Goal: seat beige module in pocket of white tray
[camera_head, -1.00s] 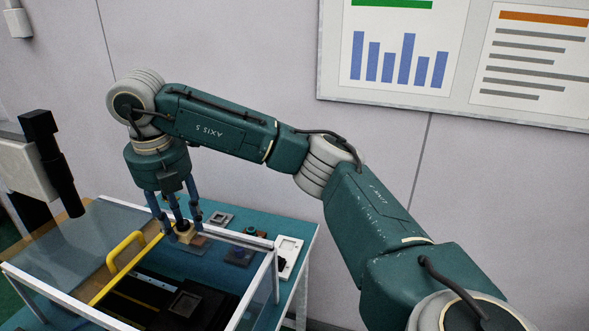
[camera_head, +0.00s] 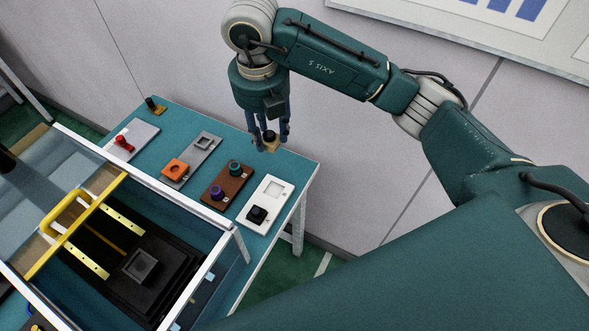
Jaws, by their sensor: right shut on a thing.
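My right gripper (camera_head: 268,132) points down with its fingers closed around the beige module (camera_head: 271,147), which has a dark round top. The module is held near the back right edge of the teal table, behind the white tray. I cannot tell its exact height above the table. The white tray (camera_head: 247,227) lies at the table's right side, to the right of a brown tray. It has an empty square pocket (camera_head: 276,188) at its far end and a black module (camera_head: 257,215) at its near end. My left gripper is not in view.
A brown tray (camera_head: 215,204) with purple and teal round parts, a grey tray (camera_head: 204,158) with an orange part, and a pale tray (camera_head: 148,131) with a red part stand in a row. A white-framed enclosure with a yellow handle (camera_head: 63,213) stands in front.

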